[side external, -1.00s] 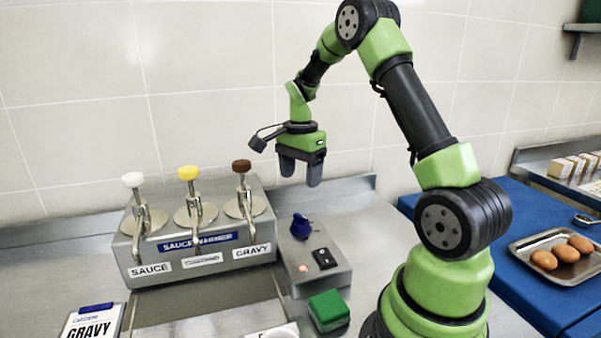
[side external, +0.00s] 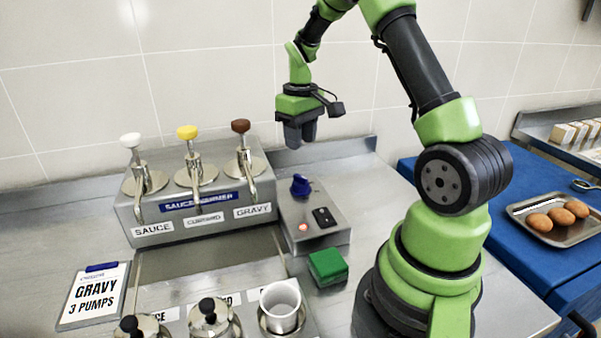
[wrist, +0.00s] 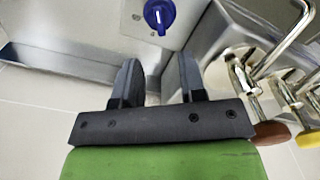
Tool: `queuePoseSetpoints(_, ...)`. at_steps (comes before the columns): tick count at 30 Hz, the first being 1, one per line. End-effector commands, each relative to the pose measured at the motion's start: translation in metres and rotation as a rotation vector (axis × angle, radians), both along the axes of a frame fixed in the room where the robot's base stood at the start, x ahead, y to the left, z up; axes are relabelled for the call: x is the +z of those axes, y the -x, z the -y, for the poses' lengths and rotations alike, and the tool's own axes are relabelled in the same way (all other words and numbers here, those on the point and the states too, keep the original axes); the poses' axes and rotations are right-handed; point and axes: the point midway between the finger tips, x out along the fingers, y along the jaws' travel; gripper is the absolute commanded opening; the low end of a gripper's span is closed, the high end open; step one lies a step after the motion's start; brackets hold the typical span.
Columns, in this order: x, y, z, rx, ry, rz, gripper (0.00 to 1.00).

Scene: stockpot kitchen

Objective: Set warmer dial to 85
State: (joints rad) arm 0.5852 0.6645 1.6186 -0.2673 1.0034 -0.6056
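The blue warmer dial (side external: 301,185) sits on the sloped grey control box to the right of the sauce warmer. In the wrist view the dial (wrist: 159,14) shows a white pointer line, beyond the fingertips; its scale marks are too small to read. My gripper (side external: 299,143) hangs above the dial, apart from it, with the fingers pointing down. The wrist view shows the two fingers of my gripper (wrist: 157,62) spread with nothing between them. The control box (side external: 335,225) also carries a black rocker switch (side external: 324,217) and a lit red lamp (side external: 303,227).
The sauce warmer (side external: 165,218) with three pump heads stands close left of the dial. A green block (side external: 327,266) lies in front of the box. An order card (side external: 93,296) reads gravy, 3 pumps. A white cup (side external: 283,306) and lidded pots (side external: 214,318) stand in front.

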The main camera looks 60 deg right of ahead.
Motion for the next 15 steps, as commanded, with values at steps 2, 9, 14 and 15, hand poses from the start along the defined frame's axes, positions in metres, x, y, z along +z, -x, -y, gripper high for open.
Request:
queuePoseSetpoints(2, -0.012, 0.001, 0.0, -0.001, -0.002, -0.005, 0.38)
queuePoseSetpoints(9, -0.057, 0.001, -0.001, -0.003, -0.003, -0.005, 0.38)
queuePoseSetpoints(14, -0.08, 0.0, 0.0, -0.003, -0.002, -0.003, 0.38)
queuePoseSetpoints(15, -0.084, 0.0, 0.0, -0.004, -0.001, -0.002, 0.38)
